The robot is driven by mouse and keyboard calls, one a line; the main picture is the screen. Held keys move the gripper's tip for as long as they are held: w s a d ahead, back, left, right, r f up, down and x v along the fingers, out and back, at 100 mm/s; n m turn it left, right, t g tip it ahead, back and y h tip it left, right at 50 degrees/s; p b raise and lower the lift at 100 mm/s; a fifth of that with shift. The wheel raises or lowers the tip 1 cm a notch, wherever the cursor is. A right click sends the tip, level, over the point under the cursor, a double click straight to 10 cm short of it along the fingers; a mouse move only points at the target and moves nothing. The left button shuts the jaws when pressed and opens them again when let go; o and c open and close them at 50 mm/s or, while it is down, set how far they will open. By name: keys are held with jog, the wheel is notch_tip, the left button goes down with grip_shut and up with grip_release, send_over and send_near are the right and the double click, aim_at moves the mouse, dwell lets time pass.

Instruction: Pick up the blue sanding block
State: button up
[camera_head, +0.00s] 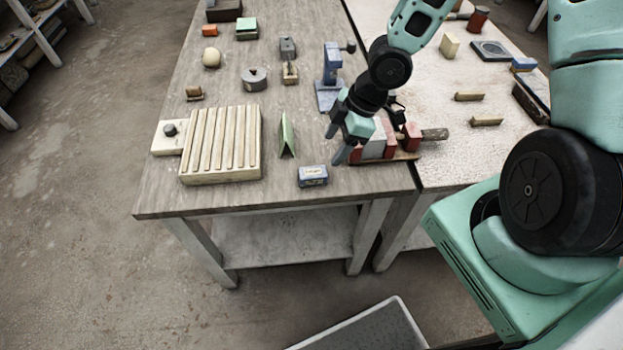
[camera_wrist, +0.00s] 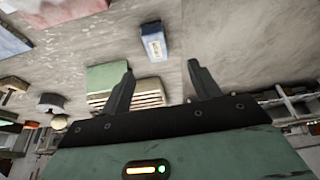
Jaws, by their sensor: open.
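A small blue block (camera_head: 312,176) with a pale printed label on its side lies near the front edge of the grey wooden table. In the wrist view the blue block (camera_wrist: 153,41) shows beyond the fingertips, roughly between their lines, and nothing hides it. My gripper (camera_head: 335,145) is open and empty, above the table, behind and slightly right of the block in the head view. Its two dark fingers (camera_wrist: 161,70) stand apart in the wrist view, not touching the block.
A green tent-shaped piece (camera_head: 287,136) and a pale slatted board (camera_head: 222,143) stand left of the block. A wooden rack with red and grey blocks (camera_head: 374,147) is close by my gripper on the right. A blue stand (camera_head: 329,92) is behind. Bare tabletop surrounds the block.

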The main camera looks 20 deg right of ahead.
aim_at(313, 172)
jog(key=b+x, duration=0.2)
jog(key=x, duration=0.4)
jog(key=shift+a+f, duration=0.1)
jog(key=shift+f, duration=0.25)
jog(key=shift+w+x, duration=0.25)
jog(key=shift+x, duration=1.05)
jog(key=shift+w+x, duration=0.25)
jog(key=shift+x, duration=1.05)
jog(key=c, duration=1.1)
